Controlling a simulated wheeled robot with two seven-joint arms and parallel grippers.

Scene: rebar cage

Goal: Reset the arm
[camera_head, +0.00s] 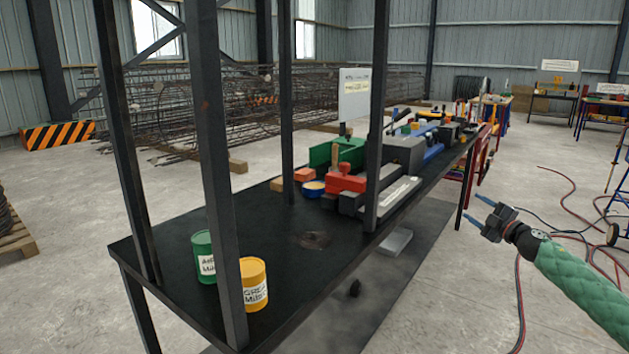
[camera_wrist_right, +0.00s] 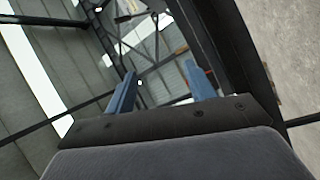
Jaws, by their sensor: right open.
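My right gripper (camera_head: 481,217) is at the right of the head view, at the end of my green-sleeved arm. It is clear of the black table, beyond the table's right edge, with its blue fingers pointing left. The fingers are apart and nothing is between them. In the right wrist view the two blue fingers (camera_wrist_right: 162,92) also stand apart and empty, with roof and wall beams behind them. My left gripper is in neither view.
The black table (camera_head: 170,255) has dark upright posts. A green can (camera_head: 204,257) and a yellow can (camera_head: 254,284) stand at its near end. A red tool block (camera_head: 345,183) and grey machines (camera_head: 404,152) are farther back. Red and dark hoses (camera_head: 560,205) lie on the floor at right.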

